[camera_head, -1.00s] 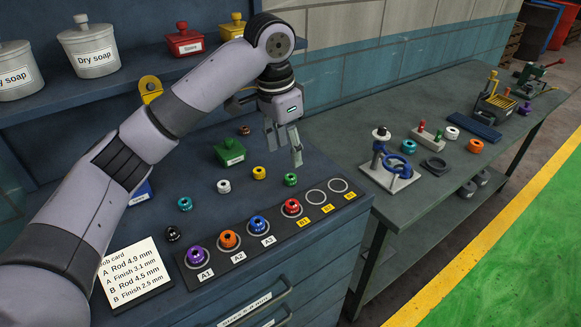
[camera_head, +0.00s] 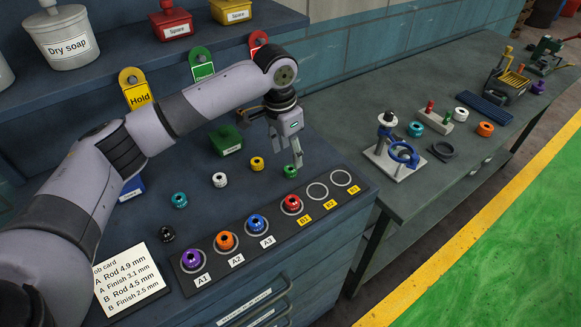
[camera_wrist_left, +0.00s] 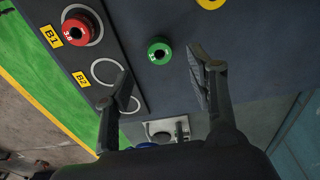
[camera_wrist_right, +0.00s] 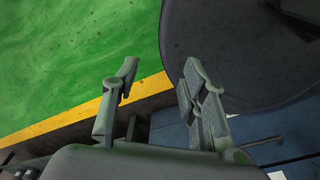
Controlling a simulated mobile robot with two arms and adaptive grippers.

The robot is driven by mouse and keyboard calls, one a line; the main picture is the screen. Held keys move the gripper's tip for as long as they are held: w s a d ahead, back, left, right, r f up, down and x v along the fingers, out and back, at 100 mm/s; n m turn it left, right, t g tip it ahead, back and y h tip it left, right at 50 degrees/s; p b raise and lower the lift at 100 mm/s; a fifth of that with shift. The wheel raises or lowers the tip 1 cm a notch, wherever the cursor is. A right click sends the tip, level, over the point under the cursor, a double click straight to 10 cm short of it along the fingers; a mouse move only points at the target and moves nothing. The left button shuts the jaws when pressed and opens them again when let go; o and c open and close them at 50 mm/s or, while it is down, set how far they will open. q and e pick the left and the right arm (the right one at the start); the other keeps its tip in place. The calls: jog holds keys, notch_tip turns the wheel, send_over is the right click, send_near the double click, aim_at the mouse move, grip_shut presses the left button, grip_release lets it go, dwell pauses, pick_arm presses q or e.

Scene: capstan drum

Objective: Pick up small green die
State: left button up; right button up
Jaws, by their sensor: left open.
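The small green die (camera_head: 290,171) is a round ring-like piece on the dark blue bench top, behind the numbered strip. It also shows in the left wrist view (camera_wrist_left: 160,51), ahead of the fingertips and roughly between their lines. My left gripper (camera_head: 286,155) points down over the bench near the die. Its two fingers (camera_wrist_left: 163,77) are spread and nothing is between them. Whether a fingertip touches the die is unclear. My right gripper (camera_wrist_right: 158,75) shows only in its own wrist view, open and empty.
A yellow die (camera_head: 257,163), a white die (camera_head: 219,180) and a red die (camera_head: 291,203) in the ringed strip are close by. A green box (camera_head: 227,141) stands behind. A second bench with a white-based fixture (camera_head: 397,166) lies to the right.

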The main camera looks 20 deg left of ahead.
aim_at(290, 168)
pick_arm(q)
jog(key=shift+f, duration=0.2)
jog(key=shift+s+d+f, duration=0.1)
jog(key=shift+f, duration=0.1)
jog(key=f, duration=0.1)
jog(key=f+p, duration=0.1)
jog(key=f, duration=0.1)
jog(key=f+p, duration=0.1)
jog(key=shift+w+f, duration=0.25)
jog(key=shift+f, duration=0.2)
pick_arm(e)
jog(key=shift+w+a+r, duration=0.1)
jog(key=shift+a+r, duration=0.2)
jog(key=shift+r, duration=0.3)
jog(key=shift+w+a+r, duration=0.1)
jog(key=shift+a+r, duration=0.15)
jog(key=shift+r, duration=0.35)
pick_arm(q)
jog(key=shift+d, duration=0.1)
jog(key=shift+c, duration=0.5)
jog(key=c, duration=0.5)
grip_shut()
pick_arm(e)
jog(key=shift+w+d, duration=0.35)
